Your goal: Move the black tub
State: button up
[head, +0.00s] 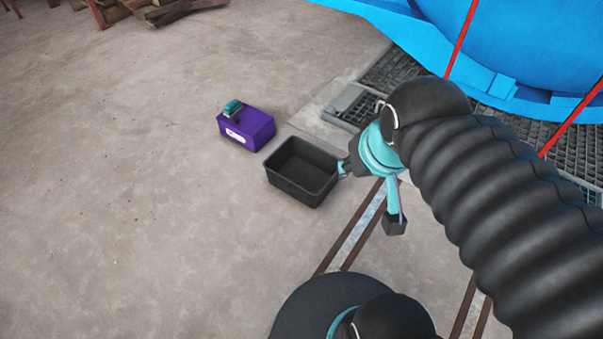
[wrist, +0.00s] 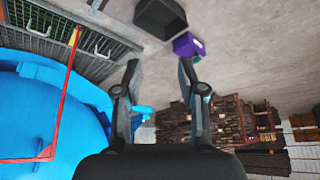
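The black tub (head: 288,187) is an open, rectangular, empty-looking container on the concrete floor, near the middle of the head view. It also shows at the top of the wrist view (wrist: 160,20), beyond my fingertips. My gripper (head: 370,196) is just right of the tub in the head view, with one finger overlapping the tub's right edge in the picture; I cannot tell whether it touches. In the wrist view my gripper (wrist: 158,64) has its two fingers spread apart with nothing between them.
A purple box (head: 243,131) with a teal and black item (head: 232,110) on it stands close behind and left of the tub. A blue vessel (head: 500,45), red bars and floor grating (head: 410,67) lie at the upper right. Stacked wood (head: 160,8) is far back. Floor on the left is clear.

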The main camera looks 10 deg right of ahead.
aim_at(305, 171)
jog(key=k, duration=0.5)
jog(key=z, duration=0.85)
jog(key=i, duration=1.6)
jog(key=u, duration=0.7)
